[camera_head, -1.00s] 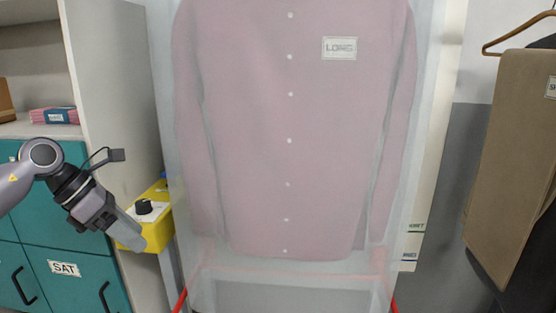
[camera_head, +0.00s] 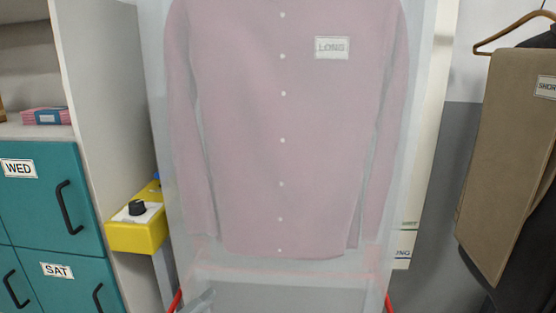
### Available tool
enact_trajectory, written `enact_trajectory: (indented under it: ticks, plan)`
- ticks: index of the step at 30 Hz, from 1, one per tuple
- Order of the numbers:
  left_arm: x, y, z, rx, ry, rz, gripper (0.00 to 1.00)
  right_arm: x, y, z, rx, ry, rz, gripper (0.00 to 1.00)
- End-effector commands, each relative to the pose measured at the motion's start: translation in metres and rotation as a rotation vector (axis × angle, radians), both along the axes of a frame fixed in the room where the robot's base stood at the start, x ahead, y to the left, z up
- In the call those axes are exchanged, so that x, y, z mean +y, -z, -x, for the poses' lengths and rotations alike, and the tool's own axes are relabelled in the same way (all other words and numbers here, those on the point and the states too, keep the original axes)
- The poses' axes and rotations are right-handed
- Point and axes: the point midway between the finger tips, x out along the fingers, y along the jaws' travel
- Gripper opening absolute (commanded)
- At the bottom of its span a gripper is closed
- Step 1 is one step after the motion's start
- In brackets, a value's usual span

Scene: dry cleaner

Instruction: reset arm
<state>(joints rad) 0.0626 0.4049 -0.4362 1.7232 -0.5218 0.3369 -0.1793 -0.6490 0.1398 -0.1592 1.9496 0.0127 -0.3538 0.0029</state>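A pink long-sleeved shirt (camera_head: 280,130) hangs upright inside a translucent cover (camera_head: 280,290), with a tag reading LONG (camera_head: 332,48) on its chest. A small grey tip, which looks like the end of my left gripper (camera_head: 198,301), shows at the bottom edge in front of the lower cover. The rest of that gripper is out of frame, so its opening cannot be seen. My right gripper is not in the picture.
A yellow control box (camera_head: 138,232) with a black knob sits left of the shirt. Teal drawers (camera_head: 45,215) labelled WED and SAT stand at far left beside a grey panel. Brown trousers (camera_head: 510,150) hang at right.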

Motion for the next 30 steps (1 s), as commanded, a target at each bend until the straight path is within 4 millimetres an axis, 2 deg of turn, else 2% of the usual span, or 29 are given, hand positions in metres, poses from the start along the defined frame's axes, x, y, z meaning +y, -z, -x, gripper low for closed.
enact_trajectory:
  ticks: [1, 5, 8, 12, 15, 18, 21, 30]
  plan:
    - [0.007, 0.019, 0.008, 0.109, -0.056, 0.074, 0.66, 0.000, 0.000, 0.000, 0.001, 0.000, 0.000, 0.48]
    - [0.030, 0.066, 0.029, 0.378, -0.202, 0.241, 0.66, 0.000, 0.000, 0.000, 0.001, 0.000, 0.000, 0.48]
    - [0.048, 0.107, 0.054, 0.592, -0.319, 0.361, 0.66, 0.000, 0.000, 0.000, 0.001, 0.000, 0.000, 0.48]
    - [0.069, 0.160, 0.102, 0.876, -0.474, 0.512, 0.66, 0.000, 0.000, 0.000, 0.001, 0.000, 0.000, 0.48]
    - [0.078, 0.189, 0.137, 1.039, -0.564, 0.592, 0.66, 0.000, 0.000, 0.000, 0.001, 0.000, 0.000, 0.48]
    - [0.084, 0.207, 0.163, 1.151, -0.628, 0.646, 0.66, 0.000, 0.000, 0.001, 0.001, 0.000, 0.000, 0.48]
    - [0.086, 0.216, 0.179, 1.213, -0.662, 0.676, 0.66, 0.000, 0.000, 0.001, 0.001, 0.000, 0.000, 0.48]
    - [0.087, 0.219, 0.183, 1.233, -0.673, 0.684, 0.66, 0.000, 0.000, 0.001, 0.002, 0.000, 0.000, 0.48]
